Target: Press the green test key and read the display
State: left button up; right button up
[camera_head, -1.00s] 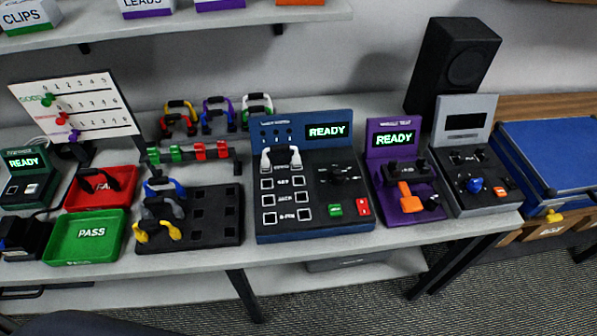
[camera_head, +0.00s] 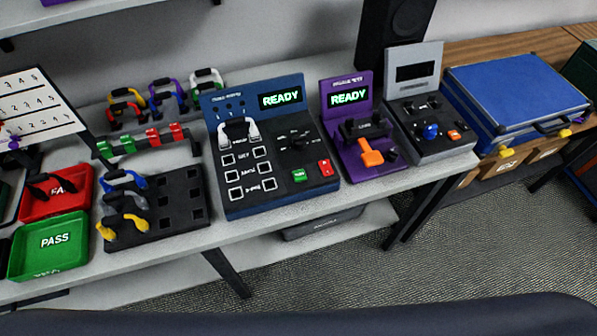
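The blue tester (camera_head: 225,108) stands on the grey bench near the middle of the head view. Its display (camera_head: 281,96) shows READY in green letters. The green key (camera_head: 299,176) is at the lower right of its panel, beside a red switch (camera_head: 325,167). A white-sleeved cable (camera_head: 238,129) sits at the top left of the panel, above several square sockets. Neither of my grippers is in view.
A purple tester (camera_head: 349,140), also showing READY, and a grey one (camera_head: 416,72) with a dark screen stand to the right. A black cable rack (camera_head: 178,240), green PASS tray (camera_head: 55,271) and red tray (camera_head: 57,212) are left. A blue case (camera_head: 510,85) lies far right.

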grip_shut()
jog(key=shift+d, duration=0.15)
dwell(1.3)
